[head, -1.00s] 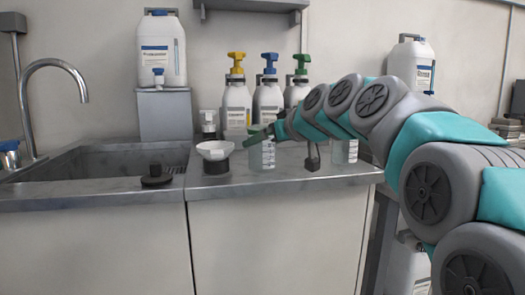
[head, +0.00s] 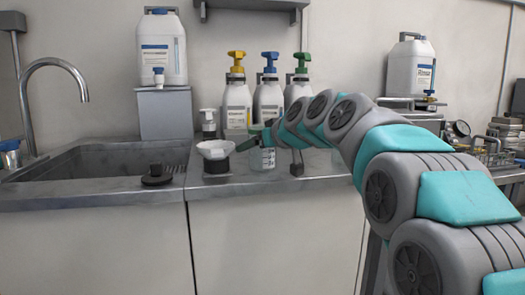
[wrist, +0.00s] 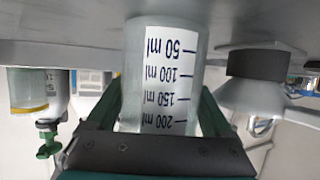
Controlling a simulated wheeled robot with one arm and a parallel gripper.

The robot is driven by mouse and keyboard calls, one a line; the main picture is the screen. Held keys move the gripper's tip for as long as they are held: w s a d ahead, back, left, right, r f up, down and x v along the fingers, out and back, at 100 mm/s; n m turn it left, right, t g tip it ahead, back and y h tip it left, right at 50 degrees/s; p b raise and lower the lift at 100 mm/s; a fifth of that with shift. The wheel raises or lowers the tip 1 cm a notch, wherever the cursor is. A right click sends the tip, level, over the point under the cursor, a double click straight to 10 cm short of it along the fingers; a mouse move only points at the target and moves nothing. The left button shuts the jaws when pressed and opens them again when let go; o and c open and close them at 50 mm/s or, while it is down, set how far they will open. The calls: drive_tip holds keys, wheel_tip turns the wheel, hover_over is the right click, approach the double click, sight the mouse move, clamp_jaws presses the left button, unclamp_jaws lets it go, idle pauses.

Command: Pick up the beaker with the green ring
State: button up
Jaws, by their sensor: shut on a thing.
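A clear beaker (head: 263,159) with a white millilitre scale is at the counter's front part, right of the white funnel-like bowl. My gripper (head: 262,138) is shut on its upper part. In the wrist view, which is upside down, the beaker (wrist: 163,70) sits between the two dark green fingers of my gripper (wrist: 160,125). Its base is at the counter surface or very close to it; I cannot tell whether there is a gap. Its rim and any ring are hidden by my gripper.
Another beaker (wrist: 28,92) with a yellow ring shows in the wrist view. The white bowl on a dark base (head: 216,156) is close to the held beaker's left. Bottles with yellow (head: 237,100), blue (head: 268,98) and green (head: 299,86) pumps stand behind. A sink (head: 100,165) is at left.

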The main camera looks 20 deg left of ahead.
drive_tip(key=c, duration=0.5)
